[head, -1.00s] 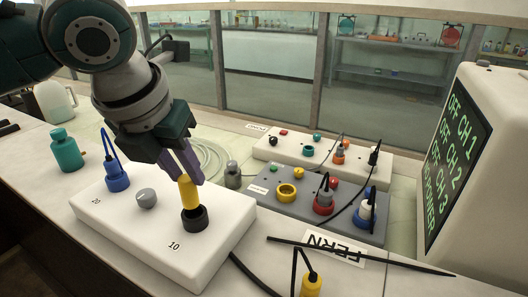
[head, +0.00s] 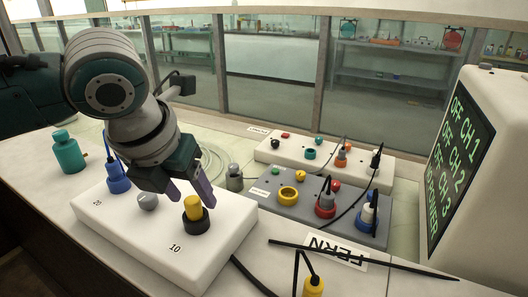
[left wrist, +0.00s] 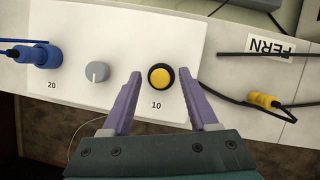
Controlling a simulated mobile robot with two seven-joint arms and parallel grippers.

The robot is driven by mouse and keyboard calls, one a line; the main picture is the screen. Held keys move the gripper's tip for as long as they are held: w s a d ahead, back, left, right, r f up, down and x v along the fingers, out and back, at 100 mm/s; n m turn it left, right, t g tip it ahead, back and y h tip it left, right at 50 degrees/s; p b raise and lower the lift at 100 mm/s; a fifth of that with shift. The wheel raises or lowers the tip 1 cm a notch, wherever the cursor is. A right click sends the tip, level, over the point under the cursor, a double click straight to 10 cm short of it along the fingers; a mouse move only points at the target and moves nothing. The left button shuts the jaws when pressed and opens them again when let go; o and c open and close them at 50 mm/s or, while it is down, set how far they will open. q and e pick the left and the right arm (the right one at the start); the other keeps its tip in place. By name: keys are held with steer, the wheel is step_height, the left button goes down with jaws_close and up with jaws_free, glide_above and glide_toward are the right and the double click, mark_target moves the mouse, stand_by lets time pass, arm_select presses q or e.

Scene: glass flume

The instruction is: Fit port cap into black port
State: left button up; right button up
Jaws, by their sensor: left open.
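The yellow port cap (head: 193,208) stands upright in the black port (head: 195,227) marked 10, on the white box (head: 215,255). Its top part stands above the black rim in the head view. In the left wrist view the cap (left wrist: 161,76) is a yellow disc centred inside the black ring. My left gripper (head: 190,199) is open, with its purple fingers on either side of the cap and apart from it. The fingertips (left wrist: 160,80) also show in the left wrist view. How deep the cap sits is hidden. My right gripper is not in view.
A grey knob (head: 148,201) and a blue plug (head: 117,178) share the white box. A teal bottle (head: 68,152) stands at left. A grey panel (head: 265,192) with coloured ports, a monitor (head: 485,165), cables and a yellow plug (head: 313,287) lie to the right.

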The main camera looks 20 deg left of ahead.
arm_select(q)
steer(key=a+p+v, duration=0.1)
steer(key=p+v, duration=0.1)
steer(key=v, duration=0.9)
steer(key=s+d+f+n+h, duration=0.3)
steer(key=s+d+f+n, duration=0.25)
steer(key=d+n, duration=0.55)
steer(key=s+a+f+n+y, duration=0.1)
steer(key=s+n, duration=0.4)
steer(key=n, duration=0.5)
steer(key=s+a+f+n+g, duration=0.1)
steer(key=s+a+f+n, duration=0.3)
steer(key=n, duration=0.7)
steer(key=shift+s+y, duration=0.4)
steer(key=shift+s, duration=0.3)
